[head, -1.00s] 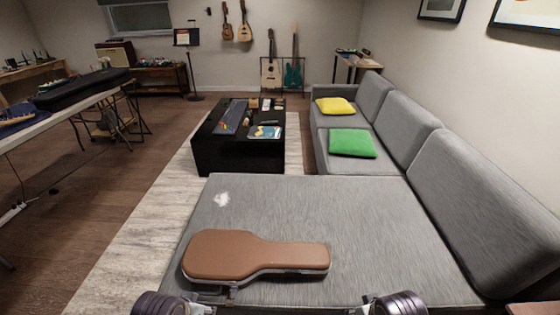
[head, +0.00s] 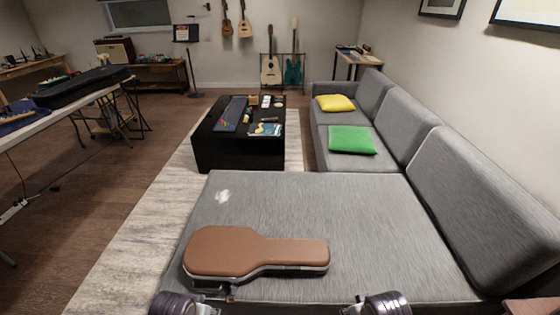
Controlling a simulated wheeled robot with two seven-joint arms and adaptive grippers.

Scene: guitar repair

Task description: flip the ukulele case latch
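The brown ukulele case (head: 250,252) lies closed on the grey couch seat (head: 380,220), near its front edge, with its narrow neck end to the right. A small dark latch (head: 232,291) shows on its near side. My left gripper (head: 228,297) is at the bottom of the head view, with its fingertips at or very near the latch; I cannot tell whether they touch. My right gripper (head: 350,309) is low at the bottom edge, right of the case and apart from it. The finger gaps of both are too small or cut off to judge.
A white patch (head: 222,196) lies on the couch seat behind the case. Green (head: 352,140) and yellow (head: 335,103) cushions lie farther back. A black coffee table (head: 240,150) with several items stands beyond. The seat right of the case is clear.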

